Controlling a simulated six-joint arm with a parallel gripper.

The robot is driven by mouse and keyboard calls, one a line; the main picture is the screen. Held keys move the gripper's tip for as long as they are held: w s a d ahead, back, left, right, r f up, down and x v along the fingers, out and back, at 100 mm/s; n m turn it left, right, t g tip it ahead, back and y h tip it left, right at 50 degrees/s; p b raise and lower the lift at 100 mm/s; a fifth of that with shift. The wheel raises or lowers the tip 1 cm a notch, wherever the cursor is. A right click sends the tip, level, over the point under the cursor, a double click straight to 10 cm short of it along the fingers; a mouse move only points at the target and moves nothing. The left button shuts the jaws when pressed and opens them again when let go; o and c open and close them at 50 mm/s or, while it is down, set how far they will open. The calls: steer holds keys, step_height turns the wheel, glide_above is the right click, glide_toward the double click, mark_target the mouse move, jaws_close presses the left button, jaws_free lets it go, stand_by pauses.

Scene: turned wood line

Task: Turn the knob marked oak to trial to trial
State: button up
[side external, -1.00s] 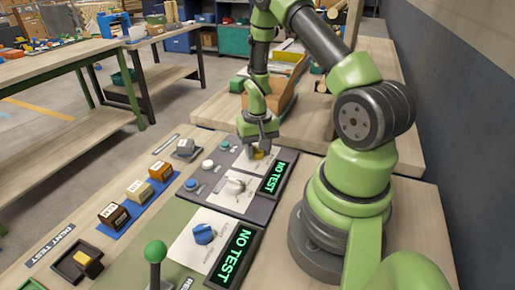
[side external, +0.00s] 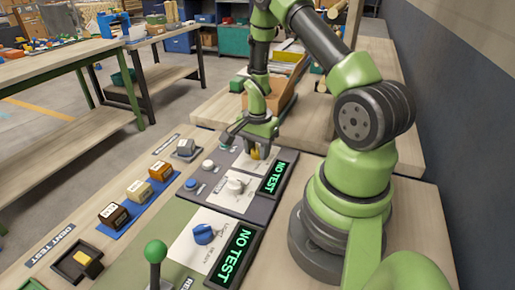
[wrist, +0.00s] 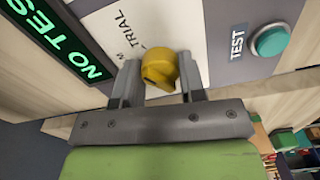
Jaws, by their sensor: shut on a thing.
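A yellow knob (wrist: 158,70) sits on a white plate (wrist: 126,22) at the far end of the control panel. The plate reads TRIAL, with another word partly hidden; I cannot read oak on it. My gripper (side external: 257,148) is shut on the yellow knob, one finger on each side in the wrist view. The fingers partly hide the knob in the side view. A white knob (side external: 235,186) and a blue knob (side external: 203,234) sit on nearer plates. A display (wrist: 55,38) beside the yellow knob reads NO TEST.
A teal button (wrist: 271,40) marked TEST is close to the gripper. A green-balled lever (side external: 155,252) stands at the near end. Several wooden blocks (side external: 137,190) sit on a blue strip at left. A cardboard box (side external: 283,98) is behind the gripper.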

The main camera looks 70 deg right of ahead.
mark_target(257, 147)
steer(key=shift+m, duration=0.6)
steer(key=o, duration=0.9)
steer(key=shift+r, duration=0.1)
step_height(257, 147, up, 10)
steer(key=shift+f, duration=0.1)
